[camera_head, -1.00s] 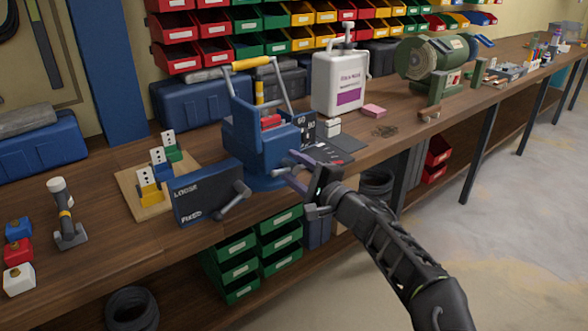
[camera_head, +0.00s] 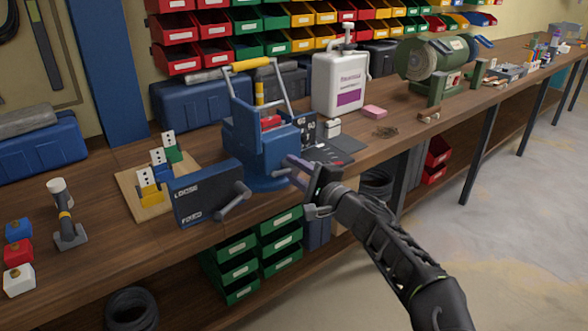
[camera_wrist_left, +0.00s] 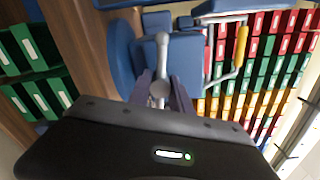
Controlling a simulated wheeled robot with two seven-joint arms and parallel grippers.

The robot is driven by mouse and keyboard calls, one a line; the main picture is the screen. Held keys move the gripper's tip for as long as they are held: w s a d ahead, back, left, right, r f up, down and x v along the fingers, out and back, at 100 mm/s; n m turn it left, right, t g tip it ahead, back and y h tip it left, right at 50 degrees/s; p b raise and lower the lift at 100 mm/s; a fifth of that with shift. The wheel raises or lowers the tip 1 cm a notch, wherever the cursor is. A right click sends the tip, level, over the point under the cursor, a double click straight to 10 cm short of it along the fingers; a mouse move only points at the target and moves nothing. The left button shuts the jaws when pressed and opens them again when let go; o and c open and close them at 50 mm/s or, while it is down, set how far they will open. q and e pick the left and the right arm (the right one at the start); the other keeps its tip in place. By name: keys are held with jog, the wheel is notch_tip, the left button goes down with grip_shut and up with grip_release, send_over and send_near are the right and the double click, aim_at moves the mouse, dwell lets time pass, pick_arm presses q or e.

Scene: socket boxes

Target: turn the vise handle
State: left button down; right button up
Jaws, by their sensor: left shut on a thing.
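The blue vise (camera_head: 258,142) stands at the front edge of the wooden bench, on a round blue base. My left gripper (camera_head: 298,172) is just right of it, at the bench edge. In the left wrist view, the grey vise handle (camera_wrist_left: 162,48) ends in a round knob (camera_wrist_left: 159,89) between my two purple-grey fingers (camera_wrist_left: 160,96). The gripper is shut on this handle. In the head view, the fingers mostly hide the handle. A dark panel (camera_head: 190,181) marked LOOSE and FIXED stands left of the base, with a grey lever (camera_head: 233,202) beside it. My right gripper is not in view.
A yellow-gripped frame (camera_head: 251,64) rises behind the vise. A white jug (camera_head: 339,84) and a green grinder (camera_head: 436,62) stand farther right. A wooden board (camera_head: 132,196) with small blocks lies left. Green bins (camera_head: 236,268) sit under the bench. The floor (camera_head: 490,240) at right is clear.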

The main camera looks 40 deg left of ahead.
pick_arm(q)
jog(key=shift+f+n+b, duration=0.2)
jog(key=shift+n+b, duration=0.5)
jog(key=shift+b, duration=0.05)
jog(key=shift+r, duration=0.25)
jog(key=c, duration=1.2)
grip_release()
jog(key=v, duration=0.7)
jog(key=shift+s+d+p, duration=0.1)
jog(key=shift+d+p, duration=0.25)
jog(key=shift+d, duration=0.05)
